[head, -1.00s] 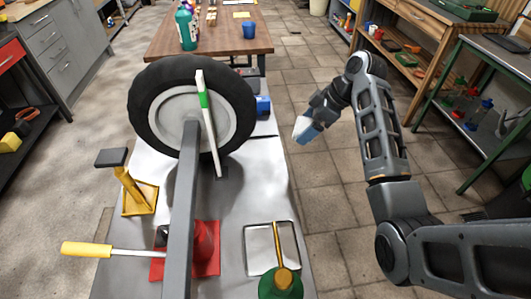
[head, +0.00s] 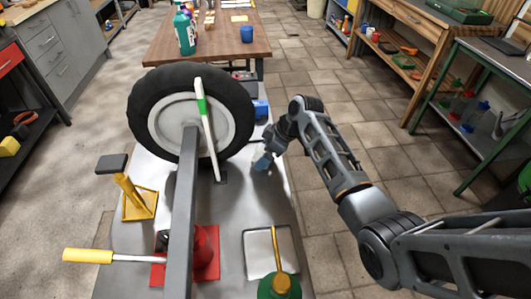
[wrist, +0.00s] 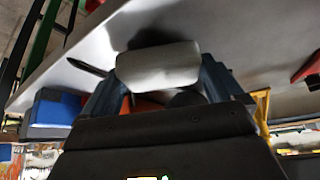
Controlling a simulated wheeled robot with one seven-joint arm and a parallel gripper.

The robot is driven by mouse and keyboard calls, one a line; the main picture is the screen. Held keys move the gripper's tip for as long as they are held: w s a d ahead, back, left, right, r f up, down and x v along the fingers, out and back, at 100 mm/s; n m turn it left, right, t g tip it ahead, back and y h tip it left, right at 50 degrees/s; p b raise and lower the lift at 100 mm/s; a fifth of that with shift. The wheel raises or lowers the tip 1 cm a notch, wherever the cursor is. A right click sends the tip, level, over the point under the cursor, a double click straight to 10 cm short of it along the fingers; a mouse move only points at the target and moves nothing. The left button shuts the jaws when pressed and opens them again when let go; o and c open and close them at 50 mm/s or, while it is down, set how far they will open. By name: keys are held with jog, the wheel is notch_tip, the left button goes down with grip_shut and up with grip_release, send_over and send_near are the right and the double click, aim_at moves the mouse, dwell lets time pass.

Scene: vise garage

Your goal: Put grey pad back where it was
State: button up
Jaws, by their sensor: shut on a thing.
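My gripper (head: 264,160) is over the right part of the grey bench top (head: 235,225), just right of the wheel (head: 170,126). In the wrist view it is shut on a light grey pad (wrist: 158,66), held between the two blue-grey fingers. The pad looks flat with rounded corners; in the head view it is too small to make out clearly. The bench's pale top lies behind the pad in the wrist view; I cannot tell whether the pad touches it.
A blue box (head: 261,108) stands beyond my gripper. A shallow tray (head: 257,250) and a green-and-brass oil can (head: 279,285) are nearer. A red stand (head: 207,255), a grey bar (head: 184,215) and a yellow stand (head: 138,203) with a dark top are left.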

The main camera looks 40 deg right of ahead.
jog(key=shift+f, duration=0.4)
jog(key=shift+f, duration=0.1)
jog(key=o, duration=0.7)
jog(key=shift+c, duration=0.2)
jog(key=shift+s+d+r, duration=0.1)
jog(key=shift+r, duration=0.25)
jog(key=v, duration=1.1)
jog(key=shift+r, duration=0.25)
jog(key=shift+s, duration=0.1)
